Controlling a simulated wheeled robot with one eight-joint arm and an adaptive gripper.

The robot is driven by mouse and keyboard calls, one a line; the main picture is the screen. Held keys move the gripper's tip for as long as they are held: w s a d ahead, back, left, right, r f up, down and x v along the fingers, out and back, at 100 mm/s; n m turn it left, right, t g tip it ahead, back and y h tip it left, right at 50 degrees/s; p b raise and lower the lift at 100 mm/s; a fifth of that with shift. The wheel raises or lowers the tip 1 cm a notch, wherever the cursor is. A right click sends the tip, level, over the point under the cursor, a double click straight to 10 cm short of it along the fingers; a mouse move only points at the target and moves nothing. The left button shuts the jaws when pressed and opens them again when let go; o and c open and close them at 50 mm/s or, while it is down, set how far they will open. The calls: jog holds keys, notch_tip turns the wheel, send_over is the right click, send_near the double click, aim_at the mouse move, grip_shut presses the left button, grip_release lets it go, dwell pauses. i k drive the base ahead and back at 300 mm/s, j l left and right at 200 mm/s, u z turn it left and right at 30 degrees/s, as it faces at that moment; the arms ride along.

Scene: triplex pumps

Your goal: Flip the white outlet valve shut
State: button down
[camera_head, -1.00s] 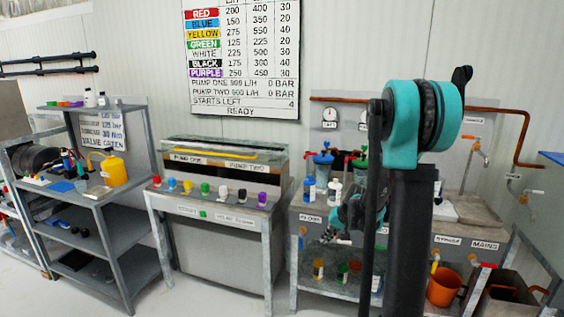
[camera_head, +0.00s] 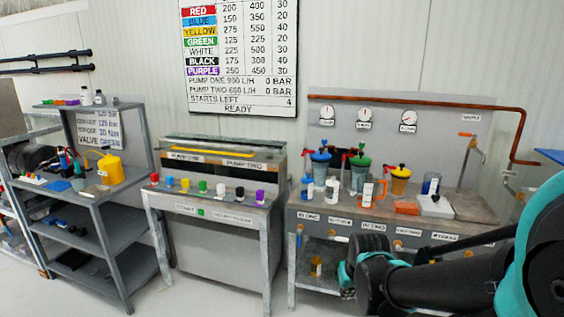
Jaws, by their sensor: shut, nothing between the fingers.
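The white outlet valve (camera_head: 221,190) is a small white-topped piece in the row of coloured valves along the front ledge of the pump bench. It stands between the green valve (camera_head: 203,187) and the black valve (camera_head: 240,193). Its exact lever position is too small to tell. My gripper (camera_head: 347,292) is low in front of the right-hand bench, to the right of and well apart from the white valve. It is shut and empty; its fingers are small and mostly hidden behind my dark wrist.
Red (camera_head: 154,178), blue (camera_head: 170,182), yellow (camera_head: 185,185) and purple (camera_head: 260,197) valves share the ledge. The right-hand bench (camera_head: 460,232) carries bottles and coloured-lid vessels. A grey shelf (camera_head: 70,210) stands left. Floor before the pump bench looks clear.

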aim_at(342, 240)
jog(key=i+l, duration=0.15)
jog(key=i, duration=0.3)
jog(key=i+l, duration=0.2)
jog(key=i, duration=0.25)
jog(key=i+l+z, duration=0.1)
jog(key=i, duration=0.4)
jog(key=k+l, duration=0.1)
jog(key=k, duration=0.4)
jog(key=k+l+u, duration=0.1)
jog(key=k, duration=0.4)
